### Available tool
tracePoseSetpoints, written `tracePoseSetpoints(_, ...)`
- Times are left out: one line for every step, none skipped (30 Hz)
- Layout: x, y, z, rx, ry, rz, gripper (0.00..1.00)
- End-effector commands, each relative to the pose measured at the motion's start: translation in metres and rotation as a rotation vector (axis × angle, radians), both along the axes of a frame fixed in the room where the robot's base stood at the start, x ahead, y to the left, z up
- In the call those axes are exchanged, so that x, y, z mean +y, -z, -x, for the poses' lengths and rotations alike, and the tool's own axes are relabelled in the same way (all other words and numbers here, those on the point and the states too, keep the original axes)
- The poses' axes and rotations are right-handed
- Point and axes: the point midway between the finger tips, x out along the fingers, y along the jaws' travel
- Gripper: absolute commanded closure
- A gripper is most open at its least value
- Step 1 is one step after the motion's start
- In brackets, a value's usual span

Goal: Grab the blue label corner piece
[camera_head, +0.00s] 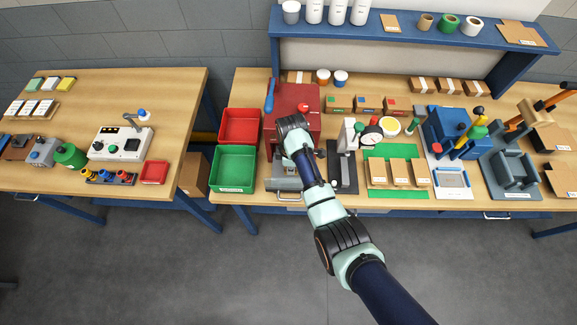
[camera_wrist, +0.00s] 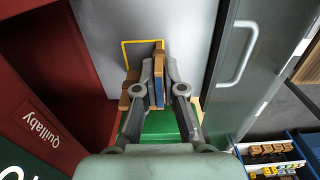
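My gripper (camera_wrist: 160,75) points at a light grey surface in the wrist view. Its two fingers are drawn close together. Between them is a thin upright piece, tan along its edge with a blue face, the blue label corner piece (camera_wrist: 159,90). Both fingers appear to press on its sides, with the piece filling the narrow gap. Another brown piece (camera_wrist: 130,88) is just left of the left finger. A yellow outline (camera_wrist: 141,41) is marked on the grey surface around this spot. In the head view my arm hides the fingers and the piece.
A red panel (camera_wrist: 75,75) stands left of the gripper, and a grey door-like panel with a handle (camera_wrist: 239,55) stands right. The head view shows a red machine (camera_head: 304,97), a red bin (camera_head: 240,126), a green bin (camera_head: 233,169) and a crowded bench to the right.

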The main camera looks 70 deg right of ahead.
Motion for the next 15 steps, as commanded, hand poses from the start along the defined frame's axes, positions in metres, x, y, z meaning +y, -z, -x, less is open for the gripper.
tracePoseSetpoints(0.0,0.0,0.0,0.0,0.0,0.0,1.0)
tracePoseSetpoints(0.0,0.0,0.0,0.0,0.0,0.0,1.0)
tracePoseSetpoints(0.0,0.0,0.0,0.0,0.0,0.0,1.0)
tracePoseSetpoints(0.0,0.0,0.0,0.0,0.0,0.0,1.0)
tracePoseSetpoints(0.0,-0.0001,0.0,0.0,0.0,0.0,1.0)
tracePoseSetpoints(0.0,-0.0001,0.0,0.0,0.0,0.0,1.0)
tracePoseSetpoints(0.0,-0.0001,0.0,0.0,0.0,0.0,1.0)
tracePoseSetpoints(0.0,-0.0001,0.0,0.0,0.0,0.0,1.0)
tracePoseSetpoints(0.0,-0.0001,0.0,0.0,0.0,0.0,1.0)
tracePoseSetpoints(0.0,-0.0003,0.0,0.0,0.0,0.0,1.0)
tracePoseSetpoints(-0.0001,-0.0008,-0.0001,0.0,0.0,0.0,1.0)
tracePoseSetpoints(-0.0002,-0.002,-0.0002,0.0,0.0,0.001,1.0)
tracePoseSetpoints(-0.0003,-0.0036,-0.0003,-0.001,0.0,0.001,1.0)
tracePoseSetpoints(-0.0005,-0.0057,-0.0005,-0.002,0.0,0.002,1.0)
tracePoseSetpoints(-0.0006,-0.0094,-0.0005,-0.002,0.0,0.002,1.0)
